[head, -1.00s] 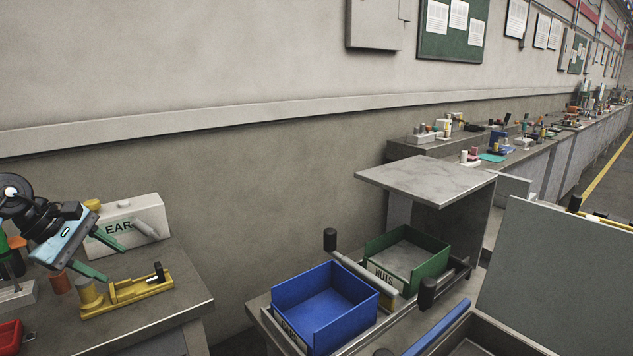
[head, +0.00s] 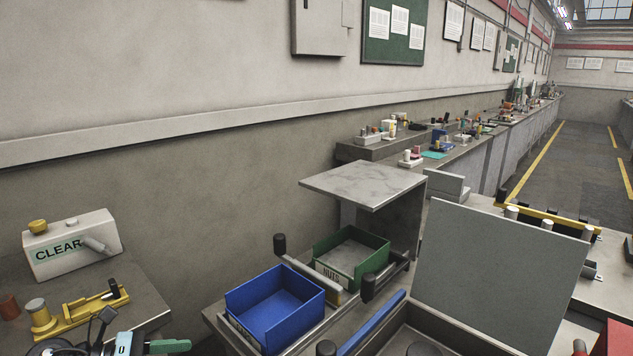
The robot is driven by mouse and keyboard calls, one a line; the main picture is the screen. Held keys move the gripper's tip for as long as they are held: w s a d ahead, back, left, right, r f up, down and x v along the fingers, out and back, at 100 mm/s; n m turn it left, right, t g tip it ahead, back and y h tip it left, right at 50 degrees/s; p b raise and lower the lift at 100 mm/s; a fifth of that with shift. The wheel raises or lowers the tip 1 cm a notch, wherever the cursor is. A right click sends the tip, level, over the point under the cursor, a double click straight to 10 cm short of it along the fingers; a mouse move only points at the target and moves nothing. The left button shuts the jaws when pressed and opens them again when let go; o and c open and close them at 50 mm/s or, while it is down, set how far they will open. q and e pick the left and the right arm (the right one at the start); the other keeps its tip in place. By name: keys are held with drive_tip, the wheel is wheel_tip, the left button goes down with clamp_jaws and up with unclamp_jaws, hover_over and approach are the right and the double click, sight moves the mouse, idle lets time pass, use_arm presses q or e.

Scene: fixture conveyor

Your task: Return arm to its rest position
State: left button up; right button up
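My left gripper (head: 150,347) is at the bottom edge of the head view, in front of the left bench. Only part of its body and one green finger show; the rest is cut off, so its opening is hidden. It stands apart from the yellow fixture (head: 82,314) and the white CLEAR box (head: 70,246) on that bench. I see nothing held in the part that shows.
A blue bin (head: 272,308) and a green NUTS bin (head: 352,256) sit on the middle bench, with dark upright posts around them. A grey shelf (head: 362,183) overhangs behind them. A large grey panel (head: 500,270) stands at the right. An aisle (head: 575,165) lies beyond.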

use_arm(q)
drive_tip(key=s+d+f+n+t+p, duration=0.25)
drive_tip(key=s+d+n+t, duration=0.2)
drive_tip(key=n, duration=0.55)
drive_tip(key=s+d+f+n+y+p, duration=0.1)
drive_tip(key=s+f+n+y, duration=0.2)
drive_tip(key=s+n, duration=0.7)
drive_tip(key=s+d+f+n+g+y+p, duration=0.1)
drive_tip(key=s+f+n+y, duration=0.3)
drive_tip(key=s+f+n, duration=0.4)
drive_tip(key=s+d+f+n+g+y+p, duration=0.1)
drive_tip(key=s+f+n+y, duration=0.3)
drive_tip(key=s+n, duration=0.9)
drive_tip(key=f+n+p, duration=0.1)
drive_tip(key=f+n, duration=0.1)
drive_tip(key=n, duration=0.1)
drive_tip(key=shift+s+n, duration=0.3)
drive_tip(key=shift+n, duration=0.1)
use_arm(e)
drive_tip(key=w+r+t, duration=0.1)
drive_tip(key=w+r, duration=0.4)
drive_tip(key=r, duration=0.4)
drive_tip(key=shift+d+t, duration=0.3)
drive_tip(key=shift+t, duration=0.1)
use_arm(q)
drive_tip(key=shift+s+g+y, duration=0.1)
drive_tip(key=shift+g+y, duration=0.15)
drive_tip(key=shift+y, duration=0.05)
use_arm(e)
drive_tip(key=shift+w, duration=0.1)
